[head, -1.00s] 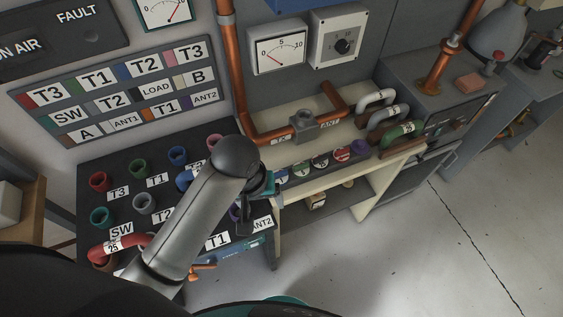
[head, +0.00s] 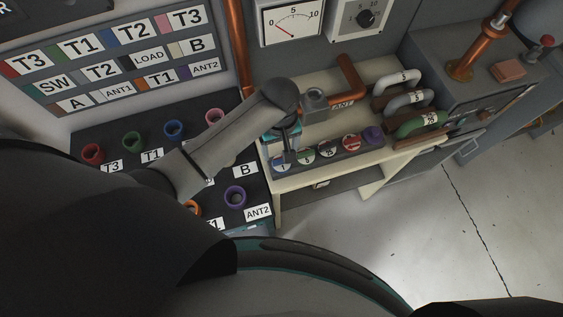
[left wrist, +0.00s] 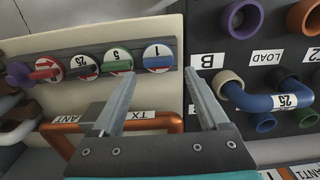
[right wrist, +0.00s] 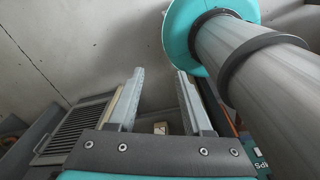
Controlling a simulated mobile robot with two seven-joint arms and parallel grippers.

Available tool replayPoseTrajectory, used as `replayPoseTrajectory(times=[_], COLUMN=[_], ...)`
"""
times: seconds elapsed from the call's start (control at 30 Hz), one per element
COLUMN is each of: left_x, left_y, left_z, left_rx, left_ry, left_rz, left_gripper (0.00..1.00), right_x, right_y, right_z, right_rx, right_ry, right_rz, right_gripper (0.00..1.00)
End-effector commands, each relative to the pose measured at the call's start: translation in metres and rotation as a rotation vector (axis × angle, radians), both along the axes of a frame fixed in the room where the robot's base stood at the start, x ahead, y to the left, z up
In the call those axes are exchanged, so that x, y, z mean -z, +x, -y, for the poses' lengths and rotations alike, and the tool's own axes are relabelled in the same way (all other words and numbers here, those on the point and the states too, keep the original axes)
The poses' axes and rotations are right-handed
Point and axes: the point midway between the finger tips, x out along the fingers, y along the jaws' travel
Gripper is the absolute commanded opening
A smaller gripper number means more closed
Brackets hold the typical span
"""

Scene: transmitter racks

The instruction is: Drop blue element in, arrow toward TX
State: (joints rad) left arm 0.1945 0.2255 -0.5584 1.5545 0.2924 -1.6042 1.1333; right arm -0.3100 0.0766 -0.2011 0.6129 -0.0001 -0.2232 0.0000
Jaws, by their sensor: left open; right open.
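The blue element (left wrist: 158,58) is a round plug with a white and blue face marked 1. It sits at one end of the dark element rack, and also shows in the head view (head: 281,166). I cannot make out its arrow. My left gripper (head: 287,152) is open and empty above the rack's near-left end; in the left wrist view (left wrist: 161,74) its fingertips frame the blue element, apart from it. The grey line socket (head: 315,98) stands in the copper pipe; the TX label (left wrist: 137,115) shows in the left wrist view. My right gripper (right wrist: 157,75) is open and empty, away from the bench.
U-shaped grey and green links (head: 415,124) stand at the bench's right. The patch panel (head: 222,190) with coloured sockets lies left.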

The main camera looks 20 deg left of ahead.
Motion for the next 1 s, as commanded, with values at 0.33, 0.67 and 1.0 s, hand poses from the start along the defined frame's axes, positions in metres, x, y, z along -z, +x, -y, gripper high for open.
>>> replayPoseTrajectory(times=[0.33, 0.67, 1.0], left_x=[0.027, 0.059, 0.059], left_y=[0.001, 0.002, 0.002], left_z=[0.001, 0.002, 0.002], left_rx=[0.001, 0.001, 0.001], left_ry=[0.0, -0.001, -0.001], left_rz=[-0.001, 0.001, 0.002], left_gripper=[0.78, 0.78, 0.66], right_x=[0.003, 0.01, 0.009], right_y=[0.02, 0.011, 0.01], right_z=[-0.001, 0.002, 0.002], right_rx=[-0.001, -0.001, 0.0], right_ry=[0.003, -0.001, -0.002], right_rz=[0.035, 0.02, 0.018], right_gripper=[0.5, 0.5, 0.5])
